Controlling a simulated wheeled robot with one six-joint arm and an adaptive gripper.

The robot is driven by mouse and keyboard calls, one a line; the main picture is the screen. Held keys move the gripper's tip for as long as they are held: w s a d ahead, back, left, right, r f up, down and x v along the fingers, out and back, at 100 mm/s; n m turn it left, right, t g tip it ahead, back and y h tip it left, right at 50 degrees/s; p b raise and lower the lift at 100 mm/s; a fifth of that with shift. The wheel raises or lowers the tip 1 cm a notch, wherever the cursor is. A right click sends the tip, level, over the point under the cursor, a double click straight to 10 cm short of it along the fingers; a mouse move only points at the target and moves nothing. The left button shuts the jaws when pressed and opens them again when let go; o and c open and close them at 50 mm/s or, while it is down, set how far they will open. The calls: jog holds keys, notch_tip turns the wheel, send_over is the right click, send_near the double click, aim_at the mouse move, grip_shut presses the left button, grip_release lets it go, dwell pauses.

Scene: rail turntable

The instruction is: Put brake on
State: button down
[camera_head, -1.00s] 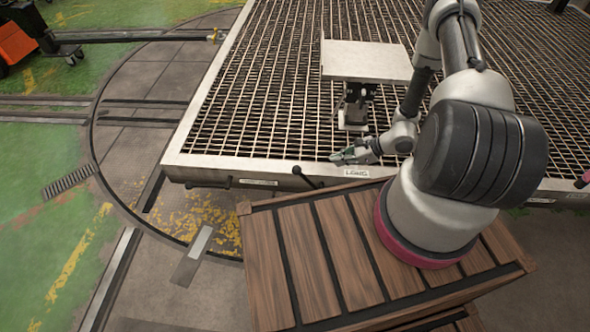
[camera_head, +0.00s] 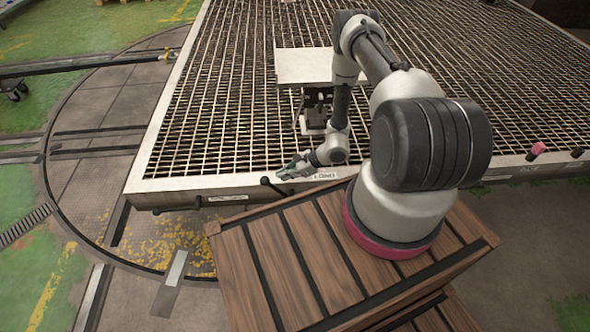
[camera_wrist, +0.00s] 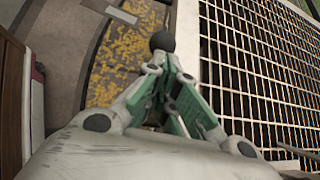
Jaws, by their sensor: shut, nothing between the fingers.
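A lever with a black ball knob (camera_head: 265,181) sticks out from the front edge of the grated platform (camera_head: 160,185); its thin rod runs down to the right. My gripper (camera_head: 285,174) is shut and empty, just right of the knob and low over the platform's front rim. In the wrist view, the green-padded fingers of my gripper (camera_wrist: 162,72) come together and the black knob (camera_wrist: 162,41) shows just past their tips. Whether the fingers touch the knob I cannot tell. No lever label can be read as brake.
A label plate (camera_head: 327,176) sits on the rim right of my gripper. A raised flat plate (camera_head: 304,66) on a post stands behind it. A pink knob (camera_head: 538,148) and a black knob (camera_head: 577,152) stand at the right of the front edge.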

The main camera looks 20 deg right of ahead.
aim_at(275, 188)
jog(key=x, duration=0.4)
jog(key=shift+a, duration=0.15)
jog(key=shift+w+a+f+h, duration=0.15)
jog(key=shift+a+f+h, duration=0.05)
jog(key=shift+a+h, duration=0.25)
jog(key=w+a+f+g+h, duration=0.2)
jog(key=a+f+h, duration=0.3)
jog(key=a+f, duration=0.5)
jog(key=shift+w+d+x, duration=0.25)
jog(key=shift+d+x, duration=0.15)
jog(key=shift+x, duration=1.9)
jog(key=shift+f, duration=0.15)
